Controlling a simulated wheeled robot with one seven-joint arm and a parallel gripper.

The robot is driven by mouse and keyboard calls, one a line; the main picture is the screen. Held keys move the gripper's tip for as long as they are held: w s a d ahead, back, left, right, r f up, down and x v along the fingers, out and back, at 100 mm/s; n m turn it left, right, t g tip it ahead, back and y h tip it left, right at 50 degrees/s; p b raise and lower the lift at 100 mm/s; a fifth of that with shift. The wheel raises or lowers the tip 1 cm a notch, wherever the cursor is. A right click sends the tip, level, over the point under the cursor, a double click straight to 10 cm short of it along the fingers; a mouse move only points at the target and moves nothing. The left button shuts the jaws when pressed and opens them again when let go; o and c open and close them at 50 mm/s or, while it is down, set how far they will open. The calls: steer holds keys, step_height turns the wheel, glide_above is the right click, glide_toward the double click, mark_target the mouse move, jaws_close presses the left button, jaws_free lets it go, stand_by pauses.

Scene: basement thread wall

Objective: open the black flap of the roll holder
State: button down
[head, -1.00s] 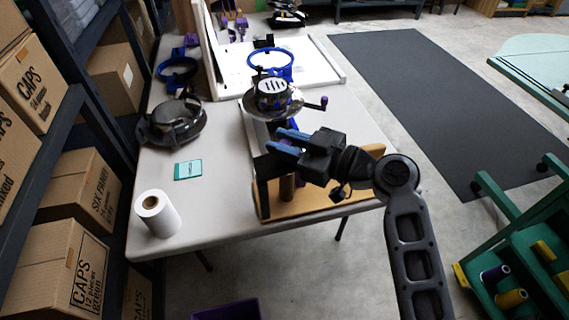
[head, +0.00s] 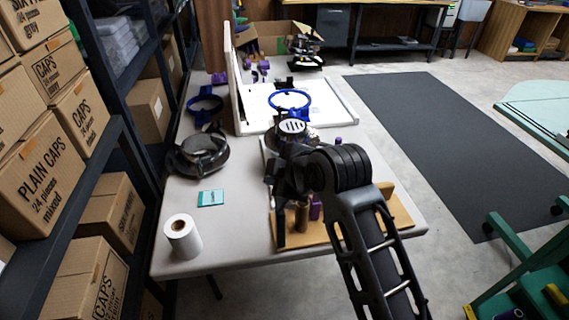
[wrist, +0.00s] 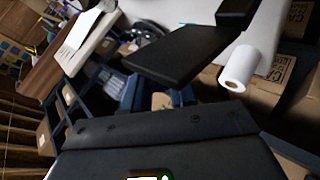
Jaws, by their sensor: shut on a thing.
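The roll holder has a light wooden base (head: 398,212) at the front right of the table, with a dark upright (head: 279,226) at its left end. Brown and purple spools show on it. In the wrist view, a flat black flap (wrist: 165,58) crosses above my blue fingers. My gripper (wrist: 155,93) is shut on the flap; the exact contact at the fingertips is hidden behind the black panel. In the head view my own black wrist and arm cover the gripper and part of the holder.
A white paper roll (head: 183,237) stands at the table's front left. A teal card (head: 211,198) and a dark round device (head: 200,153) lie behind it. A blue hoop (head: 289,100) stands farther back. Shelves with boxes (head: 52,165) line the left; a dark mat (head: 440,140) covers the floor right.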

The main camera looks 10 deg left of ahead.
steer(key=shift+s+a+n+t+h+p, duration=0.2)
steer(key=shift+a+n+h+p, duration=0.2)
steer(key=shift+a+h+p, duration=0.3)
steer(key=shift+s+a+n+t+h+p, duration=0.15)
steer(key=shift+a+n+h+p, duration=0.25)
steer(key=shift+a+h+p, duration=0.3)
steer(key=c, duration=1)
jaws_free()
steer(key=shift+d+f, duration=0.1)
steer(key=shift+f, duration=0.05)
steer(key=shift+s, duration=0.1)
steer(key=v, duration=0.7)
steer(key=shift+s+r, duration=0.2)
steer(key=shift+r, duration=0.1)
